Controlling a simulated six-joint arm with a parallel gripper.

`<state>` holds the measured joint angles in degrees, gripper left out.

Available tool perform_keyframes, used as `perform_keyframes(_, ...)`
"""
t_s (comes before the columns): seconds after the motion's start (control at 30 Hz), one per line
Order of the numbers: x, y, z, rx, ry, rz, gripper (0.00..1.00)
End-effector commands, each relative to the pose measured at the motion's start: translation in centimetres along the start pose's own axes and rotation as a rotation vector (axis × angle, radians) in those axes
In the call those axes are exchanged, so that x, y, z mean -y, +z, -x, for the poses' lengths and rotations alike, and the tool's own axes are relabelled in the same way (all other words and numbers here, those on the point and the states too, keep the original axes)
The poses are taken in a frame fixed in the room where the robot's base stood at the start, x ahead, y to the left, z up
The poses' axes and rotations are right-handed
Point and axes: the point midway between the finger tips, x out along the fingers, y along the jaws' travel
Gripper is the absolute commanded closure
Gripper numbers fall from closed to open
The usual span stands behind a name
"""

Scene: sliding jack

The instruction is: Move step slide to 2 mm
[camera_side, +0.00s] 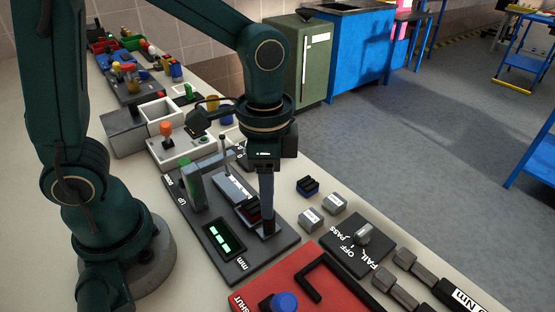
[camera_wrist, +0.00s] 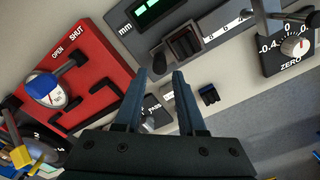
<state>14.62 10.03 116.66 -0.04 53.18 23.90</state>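The step slide fixture is a dark grey panel (camera_side: 201,248) with a pale scale strip. My gripper (camera_side: 267,232) points down beside the block.
A red OPEN/SHUT panel (camera_side: 318,271) with a blue knob (camera_side: 284,303) lies at the front. A PASS/FAIL switch panel (camera_side: 357,246), grey blocks (camera_side: 334,203) and a small dark-blue block (camera_side: 308,186) lie to the right. An upright post (camera_side: 191,183) stands behind the display.

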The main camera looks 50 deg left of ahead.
Motion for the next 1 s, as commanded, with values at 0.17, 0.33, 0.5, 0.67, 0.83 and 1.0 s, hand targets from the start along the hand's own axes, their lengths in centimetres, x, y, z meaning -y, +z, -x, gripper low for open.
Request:
perform_keyframes(0.17, 0.0, 0.0, 0.0, 0.000, 0.000, 0.000, 0.61)
perform_keyframes(0.33, 0.0, 0.0, 0.0, 0.000, 0.000, -0.064, 0.43)
perform_keyframes(0.5, 0.0, -0.1, -0.1, -0.001, -0.001, -0.363, 0.43)
perform_keyframes(0.67, 0.0, -0.1, -0.2, 0.000, -0.001, -0.674, 0.43)
perform_keyframes(0.83, 0.0, -0.1, -0.3, 0.001, 0.000, -0.867, 0.43)
perform_keyframes(1.0, -0.1, -0.1, -1.5, 0.005, 0.005, -0.904, 0.43)
